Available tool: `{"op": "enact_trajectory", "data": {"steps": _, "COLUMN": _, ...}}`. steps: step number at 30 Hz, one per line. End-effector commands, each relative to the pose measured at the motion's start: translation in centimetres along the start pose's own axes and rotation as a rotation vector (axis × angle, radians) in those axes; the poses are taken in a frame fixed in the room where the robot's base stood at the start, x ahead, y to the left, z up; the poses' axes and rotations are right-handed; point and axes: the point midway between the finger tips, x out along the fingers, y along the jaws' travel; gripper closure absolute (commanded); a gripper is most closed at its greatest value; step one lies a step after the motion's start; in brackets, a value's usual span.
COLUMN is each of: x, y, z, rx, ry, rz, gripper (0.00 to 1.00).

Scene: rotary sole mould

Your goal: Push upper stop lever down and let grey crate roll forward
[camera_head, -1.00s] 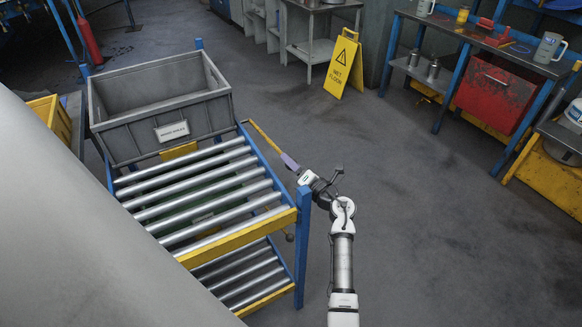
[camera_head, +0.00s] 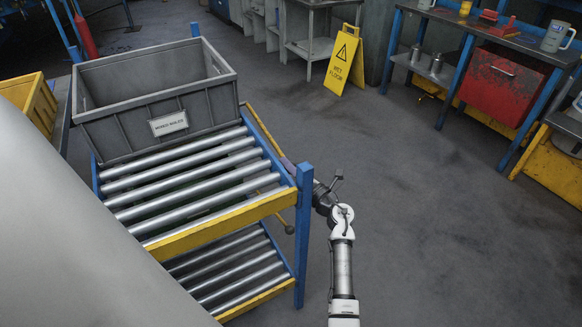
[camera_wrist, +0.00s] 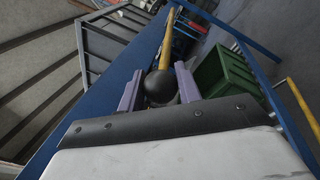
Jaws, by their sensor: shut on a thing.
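The grey crate (camera_head: 115,127), with a white label on its front, sits on the upper roller deck (camera_head: 190,245) against the far end of the visible rollers. No yellow stop plate shows in front of it. The upper stop lever (camera_head: 262,128) is a yellow bar along the rack's right side. In the wrist view the lever (camera_wrist: 167,48) ends in a black ball between the two purple fingers of my gripper (camera_wrist: 159,88). My gripper is shut on this end. In the head view my gripper (camera_head: 287,164) is partly hidden behind the blue corner post.
The blue corner post (camera_head: 304,235) stands close beside my gripper and arm. A lower roller deck (camera_head: 235,275) lies below. A green crate (camera_wrist: 222,82) shows in the wrist view. A yellow wet-floor sign (camera_head: 344,60) stands behind on otherwise open floor.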

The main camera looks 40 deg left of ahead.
Motion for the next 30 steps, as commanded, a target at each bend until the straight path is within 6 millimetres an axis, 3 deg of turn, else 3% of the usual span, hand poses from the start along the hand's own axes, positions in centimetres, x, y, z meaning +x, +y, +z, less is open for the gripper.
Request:
{"op": "enact_trajectory", "data": {"steps": 3, "x": -0.1, "y": -0.5, "z": -0.4, "rx": 0.003, "ry": 0.003, "rz": -0.009, "gripper": 1.0}}
{"op": "enact_trajectory", "data": {"steps": 4, "x": -0.1, "y": -0.5, "z": -0.4, "rx": 0.004, "ry": 0.003, "rz": -0.01, "gripper": 0.65}}
{"op": "enact_trajectory", "data": {"steps": 9, "x": -0.1, "y": -0.4, "z": -0.4, "rx": 0.004, "ry": 0.003, "rz": -0.008, "gripper": 0.46}}
{"op": "enact_trajectory", "data": {"steps": 20, "x": 0.1, "y": 0.3, "z": 0.2, "rx": 0.001, "ry": 0.002, "rz": -0.004, "gripper": 0.46}}
{"op": "enact_trajectory", "data": {"steps": 30, "x": 1.7, "y": 6.1, "z": 4.5, "rx": -0.004, "ry": 0.002, "rz": -0.002, "gripper": 0.46}}
